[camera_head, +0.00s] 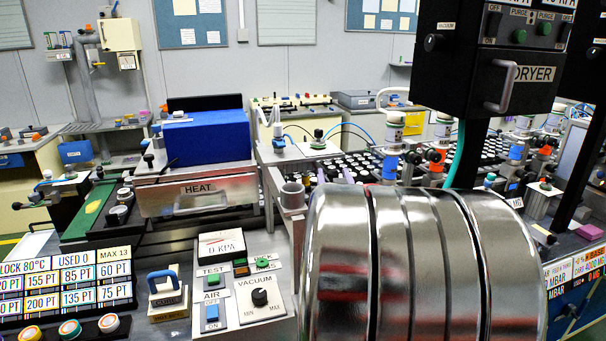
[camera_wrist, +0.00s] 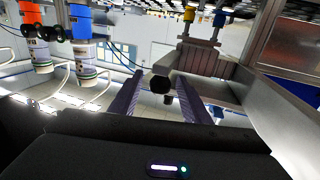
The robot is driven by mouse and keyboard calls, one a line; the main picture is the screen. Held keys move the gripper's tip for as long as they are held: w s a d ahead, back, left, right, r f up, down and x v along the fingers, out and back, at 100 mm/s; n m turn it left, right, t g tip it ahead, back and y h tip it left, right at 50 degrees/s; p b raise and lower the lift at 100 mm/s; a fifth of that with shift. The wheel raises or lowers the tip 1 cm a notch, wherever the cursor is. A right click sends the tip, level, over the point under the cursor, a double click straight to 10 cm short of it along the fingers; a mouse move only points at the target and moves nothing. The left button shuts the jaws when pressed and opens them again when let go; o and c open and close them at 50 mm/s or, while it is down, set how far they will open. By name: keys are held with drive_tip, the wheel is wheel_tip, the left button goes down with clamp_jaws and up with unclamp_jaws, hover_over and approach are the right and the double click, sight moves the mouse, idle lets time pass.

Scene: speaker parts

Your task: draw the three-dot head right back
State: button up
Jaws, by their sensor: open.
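My gripper (camera_wrist: 160,77) is open. Its two purple fingers stand apart in the wrist view, with a dark round knob (camera_wrist: 160,86) showing between them; I cannot tell whether they touch it. In the head view the purple fingers show small behind my large silver arm link. A blue-collared head (camera_head: 390,167) and an orange-collared head (camera_head: 437,165) with white bodies stand to the right of the fingers. They also seem to show at the upper left of the wrist view, blue (camera_wrist: 80,22) and orange (camera_wrist: 30,14). No dot marks are readable, so I cannot tell which is the three-dot head.
A HEAT drawer unit (camera_head: 197,194) with a blue cover stands at left. A vacuum and air panel (camera_head: 240,290) is in front. A black DRYER box (camera_head: 500,75) hangs at upper right. A rack of several dark vials (camera_head: 350,165) lies behind the fingers.

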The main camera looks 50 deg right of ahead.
drive_tip(key=shift+w+d, duration=0.25)
drive_tip(key=shift+w, duration=0.05)
drive_tip(key=shift+c, duration=0.3)
clamp_jaws()
